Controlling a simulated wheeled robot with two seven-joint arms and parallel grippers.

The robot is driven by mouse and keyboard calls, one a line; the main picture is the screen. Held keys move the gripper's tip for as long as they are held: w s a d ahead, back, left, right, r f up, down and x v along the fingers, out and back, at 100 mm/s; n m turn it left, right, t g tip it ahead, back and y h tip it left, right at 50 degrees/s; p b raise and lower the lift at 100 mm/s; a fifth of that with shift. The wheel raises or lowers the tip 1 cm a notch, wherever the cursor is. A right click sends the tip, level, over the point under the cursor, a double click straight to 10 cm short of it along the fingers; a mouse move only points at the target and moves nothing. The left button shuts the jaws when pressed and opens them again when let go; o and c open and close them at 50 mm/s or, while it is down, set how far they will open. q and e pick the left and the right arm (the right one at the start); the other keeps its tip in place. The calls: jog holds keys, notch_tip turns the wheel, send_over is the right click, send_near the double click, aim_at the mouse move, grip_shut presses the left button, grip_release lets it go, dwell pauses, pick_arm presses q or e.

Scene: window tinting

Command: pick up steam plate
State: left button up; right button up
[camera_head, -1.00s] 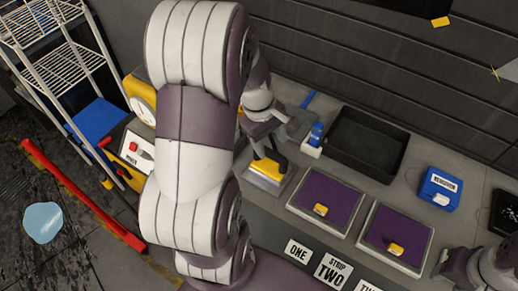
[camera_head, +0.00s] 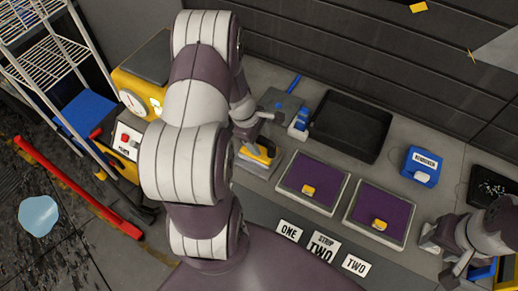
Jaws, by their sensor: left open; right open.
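A yellow-handled tool with a flat grey plate (camera_head: 257,154) lies on the bench, left of the purple pads; it looks like the steam plate, though no label shows. My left gripper (camera_head: 256,125) is just behind the yellow handle, partly hidden by my own arm; it is open and appears empty. I cannot tell whether it touches the tool. My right gripper (camera_head: 437,250) is open and empty near the right front of the bench, far from the tool.
Two purple pads (camera_head: 303,185) with yellow blocks lie in the middle. A black tray (camera_head: 350,130), a blue box (camera_head: 421,166) and a small blue-topped bottle (camera_head: 300,122) stand behind. A yellow machine with a dial (camera_head: 135,101) is at left. Labelled cards (camera_head: 322,246) lie in front.

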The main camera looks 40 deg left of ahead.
pick_arm(q)
grip_shut()
jog(key=shift+r, duration=0.1)
